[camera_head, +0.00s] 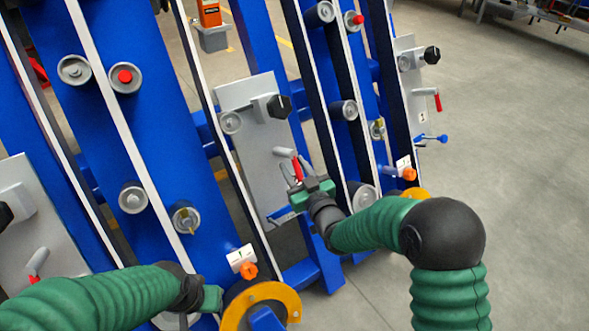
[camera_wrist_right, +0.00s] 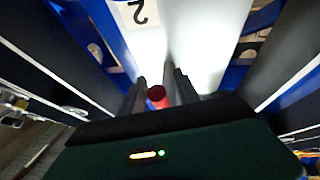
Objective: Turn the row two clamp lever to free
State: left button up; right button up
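The row two clamp lever (camera_head: 297,168) has a red handle and stands on the grey middle plate (camera_head: 246,97). My right gripper (camera_head: 295,173) is at this lever. In the right wrist view, the red end of the lever (camera_wrist_right: 157,95) shows between the two dark fingers of my right gripper (camera_wrist_right: 160,90), which stand apart on either side of it. I see no clear grip on it. The plate carries a label with a "2" (camera_wrist_right: 138,13). My left gripper (camera_head: 208,299) is low at the left, away from this lever; its fingers are not clear.
Other red levers are on the left plate (camera_head: 37,262) and the right plate (camera_head: 437,99). A black knob (camera_head: 279,106) sticks out above the middle lever. Blue beams with rollers stand on both sides. An orange knob (camera_head: 249,270) and yellow ring (camera_head: 287,292) are near my left gripper.

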grip_shut()
jog(key=shift+f, duration=0.1)
dwell(1.2)
